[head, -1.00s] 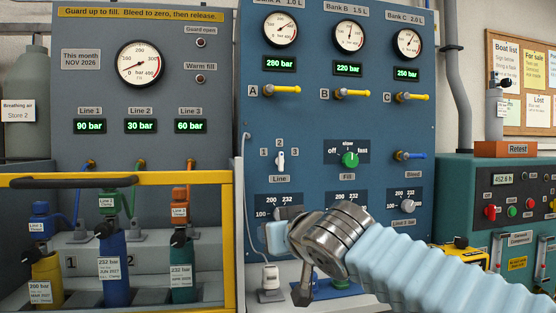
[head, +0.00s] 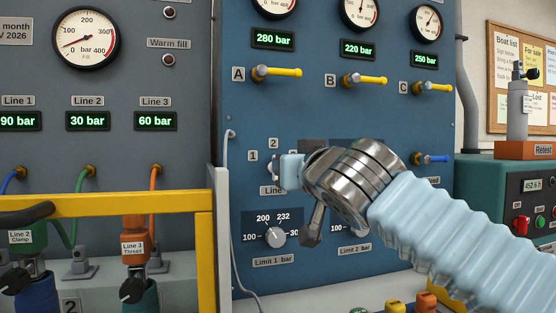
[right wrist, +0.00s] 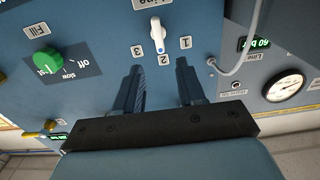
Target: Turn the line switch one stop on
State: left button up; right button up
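The line switch is a small white lever knob (right wrist: 156,35) on the blue panel, with stops 1, 2 and 3 around it. In the right wrist view, which is upside down, its marked end points at 2. My right gripper (right wrist: 160,68) is open, its two fingers spread wider than the knob. The fingertips appear short of the knob, and nothing is between them. In the head view the right gripper (head: 291,171) covers most of the switch, beside the labels 1 and 2. My left gripper is not in view.
The green fill knob (right wrist: 46,60) is on the same panel. The Limit 1 dial (head: 275,237) sits below the switch. Yellow-handled valves (head: 279,72) are above. A grey cable (head: 228,190) hangs at the panel's left edge. A yellow guard rail (head: 110,204) stands at left.

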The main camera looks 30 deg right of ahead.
jog(key=p+x, duration=0.1)
jog(key=x, duration=0.7)
jog(key=shift+w, duration=0.1)
grip_shut()
